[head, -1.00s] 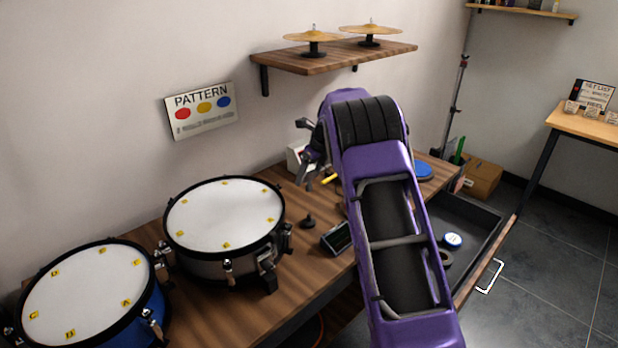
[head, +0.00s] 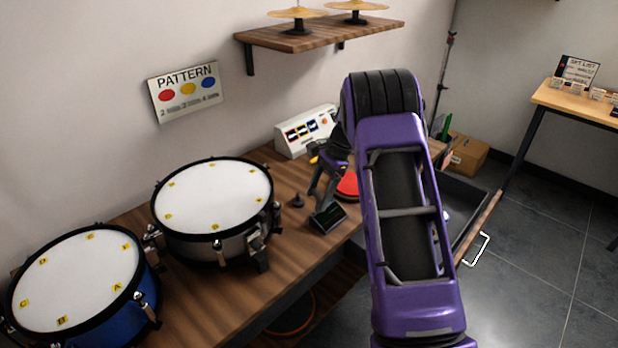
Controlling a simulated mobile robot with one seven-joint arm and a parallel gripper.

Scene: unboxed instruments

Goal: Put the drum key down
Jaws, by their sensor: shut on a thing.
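My gripper (head: 319,195) is low over the wooden bench (head: 230,303), right of the white-headed drum and just behind a small dark box with a screen. It points down and is shut on the drum key. The key itself is too small and too covered by the fingers to make out. I cannot tell whether it touches the bench top. My purple arm hides the bench's right part.
A small black stand (head: 298,201) is left of my gripper, the dark box (head: 327,217) in front. A red pad (head: 347,186) is close on the right. A white panel box (head: 305,131) stands behind. Two drums (head: 212,196) (head: 75,281) fill the left. An open drawer (head: 487,222) is at right.

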